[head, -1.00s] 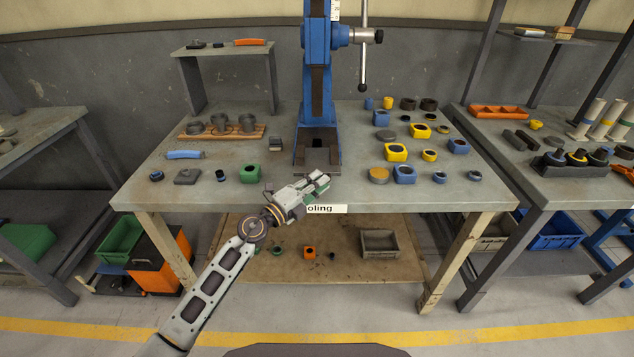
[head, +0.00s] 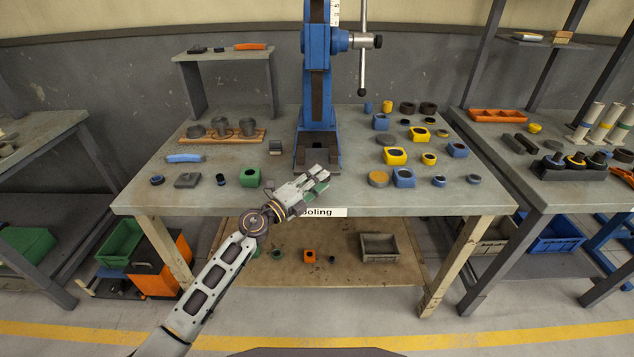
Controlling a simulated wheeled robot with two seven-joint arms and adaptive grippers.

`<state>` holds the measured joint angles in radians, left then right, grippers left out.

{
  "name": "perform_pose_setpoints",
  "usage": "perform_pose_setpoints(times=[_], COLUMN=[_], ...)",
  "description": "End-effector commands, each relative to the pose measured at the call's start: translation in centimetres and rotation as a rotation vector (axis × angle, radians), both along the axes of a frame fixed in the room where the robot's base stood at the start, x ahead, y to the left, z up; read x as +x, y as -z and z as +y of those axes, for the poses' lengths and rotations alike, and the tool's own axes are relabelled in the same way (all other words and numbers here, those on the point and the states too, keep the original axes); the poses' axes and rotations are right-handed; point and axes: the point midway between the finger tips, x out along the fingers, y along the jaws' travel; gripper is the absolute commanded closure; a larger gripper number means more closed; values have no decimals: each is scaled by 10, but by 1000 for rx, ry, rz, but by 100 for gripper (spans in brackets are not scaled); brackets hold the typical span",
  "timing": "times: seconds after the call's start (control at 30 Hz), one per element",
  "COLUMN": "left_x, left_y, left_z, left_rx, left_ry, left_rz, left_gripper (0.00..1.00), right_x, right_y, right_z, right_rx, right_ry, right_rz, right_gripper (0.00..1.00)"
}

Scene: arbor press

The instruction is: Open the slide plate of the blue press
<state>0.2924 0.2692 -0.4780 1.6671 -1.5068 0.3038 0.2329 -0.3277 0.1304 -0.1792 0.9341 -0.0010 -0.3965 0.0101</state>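The blue press (head: 317,92) stands upright at the middle of the workbench. Its dark grey base with the slide plate (head: 318,156) sits at its foot, near the bench's front edge; the plate's exact outline is too small to tell. My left gripper (head: 323,180) is over the front edge of the bench, just in front of the press base, with its fingers pointing up and right toward it. A small gap shows between gripper and base. I see nothing held, but the finger opening is not clear. My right gripper is not in view.
The workbench (head: 230,196) carries a green block (head: 250,177) left of the gripper and several blue and yellow parts at right, including a blue block (head: 403,177). A wooden tray (head: 195,138) holds grey cylinders. The press lever (head: 363,70) hangs at its right.

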Motion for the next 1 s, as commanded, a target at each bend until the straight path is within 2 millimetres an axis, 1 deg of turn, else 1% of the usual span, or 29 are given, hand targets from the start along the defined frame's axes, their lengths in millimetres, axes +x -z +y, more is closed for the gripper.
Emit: perform_pose_setpoints(times=[0.57, 0.77, 1.0], left_x=[-2, -10, -28], left_y=[4, 6, 9], left_z=[2, 10, 27], left_rx=[0, 1, 1], left_ry=[1, 1, 1], left_rz=[7, 8, 8], left_gripper=[70, 70, 70], right_x=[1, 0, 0], right_y=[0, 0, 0], right_z=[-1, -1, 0], right_rx=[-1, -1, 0], right_ry=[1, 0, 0], right_rz=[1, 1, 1], right_gripper=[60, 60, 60])
